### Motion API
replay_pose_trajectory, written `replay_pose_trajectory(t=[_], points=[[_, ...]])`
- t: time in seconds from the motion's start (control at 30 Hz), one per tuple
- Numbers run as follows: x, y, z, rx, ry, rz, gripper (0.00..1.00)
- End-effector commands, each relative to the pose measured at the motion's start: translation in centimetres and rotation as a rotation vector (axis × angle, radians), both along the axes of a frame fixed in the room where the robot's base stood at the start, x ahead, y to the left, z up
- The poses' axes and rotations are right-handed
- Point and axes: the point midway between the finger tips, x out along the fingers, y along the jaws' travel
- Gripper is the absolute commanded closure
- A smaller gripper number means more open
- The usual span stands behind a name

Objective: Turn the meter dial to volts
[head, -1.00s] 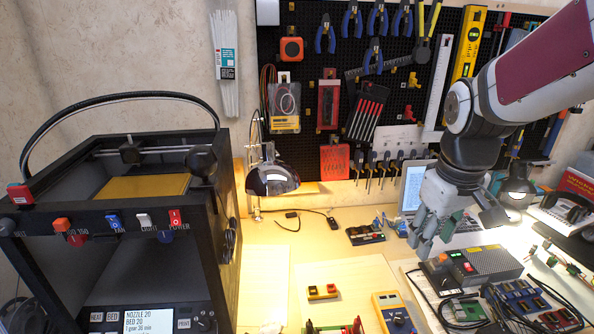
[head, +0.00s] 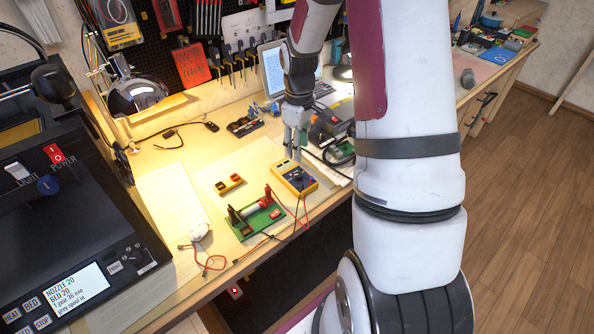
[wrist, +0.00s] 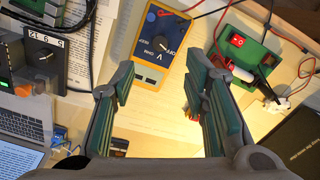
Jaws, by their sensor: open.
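The yellow multimeter (head: 294,178) lies on the workbench with red and black leads running from it. In the wrist view the multimeter (wrist: 160,46) is at the upper middle, with a dark dial (wrist: 163,41) on its blue-grey face. My gripper (head: 293,151) is above and just behind the multimeter in the head view. In the wrist view its two green-padded fingers (wrist: 160,86) are spread apart with nothing between them. The fingertips appear apart from the dial.
A power supply (head: 333,118), a laptop (head: 278,68) and a 3D printer (head: 60,230) stand around.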

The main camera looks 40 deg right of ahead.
Motion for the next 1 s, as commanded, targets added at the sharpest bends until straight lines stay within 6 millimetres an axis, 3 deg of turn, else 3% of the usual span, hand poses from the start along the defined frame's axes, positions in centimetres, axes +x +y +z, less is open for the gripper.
replay_pose_trajectory(t=[0.3,0.5,0.97,1.0], points=[[0.0,0.1,-6.3,0.002,0.003,-0.001,0.59],[0.0,0.0,-8.9,0.001,0.001,-0.002,0.59],[0.0,0.0,-10.0,-0.001,-0.001,-0.001,0.59],[0.0,0.0,-10.0,-0.001,-0.001,-0.001,0.68]])
